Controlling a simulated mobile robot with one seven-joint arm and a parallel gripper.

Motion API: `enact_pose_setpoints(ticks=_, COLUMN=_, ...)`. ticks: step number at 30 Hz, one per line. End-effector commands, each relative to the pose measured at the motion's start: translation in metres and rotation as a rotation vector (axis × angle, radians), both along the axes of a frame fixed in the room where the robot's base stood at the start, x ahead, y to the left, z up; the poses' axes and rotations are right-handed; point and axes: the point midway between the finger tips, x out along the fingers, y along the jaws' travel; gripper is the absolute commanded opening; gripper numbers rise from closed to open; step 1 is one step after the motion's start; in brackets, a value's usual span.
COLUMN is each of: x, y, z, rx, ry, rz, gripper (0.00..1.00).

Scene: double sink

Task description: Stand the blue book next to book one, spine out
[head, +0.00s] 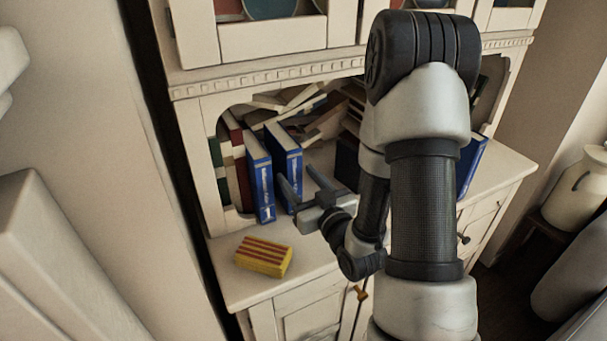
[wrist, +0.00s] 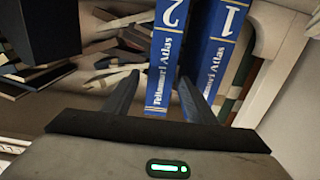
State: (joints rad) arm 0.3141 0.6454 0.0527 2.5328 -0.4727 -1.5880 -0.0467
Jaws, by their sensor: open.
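Two blue books stand upright in the left part of the cabinet niche, spines facing out. Book one (head: 258,165) is the left one in the head view; its spine reads "1 Tellamari Atlas" in the wrist view (wrist: 220,45). The second blue book (head: 284,142) is marked "2" and shows at the middle of the wrist view (wrist: 166,60). A narrow gap separates the two. My gripper (head: 297,182) is open at the front of book 2. In the wrist view its fingers (wrist: 158,98) lie on either side of that spine, one near the gap.
Red and green books (head: 237,165) stand left of book one. Loose books (head: 295,105) lie heaped behind. A yellow-and-red striped block (head: 264,256) lies on the front ledge. Another blue book (head: 470,163) stands at right, partly hidden by my arm. A dark object (wrist: 65,28) is near my gripper.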

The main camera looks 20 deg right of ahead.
Motion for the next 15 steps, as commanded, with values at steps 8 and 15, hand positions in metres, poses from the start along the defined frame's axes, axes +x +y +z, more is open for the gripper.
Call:
enact_pose_setpoints(ticks=8, x=-0.015, y=-0.003, z=0.006, rx=0.002, ry=0.005, rz=-0.002, gripper=0.51)
enact_pose_setpoints(ticks=15, x=-0.023, y=-0.004, z=0.002, rx=0.002, ry=0.001, rz=-0.005, gripper=0.51)
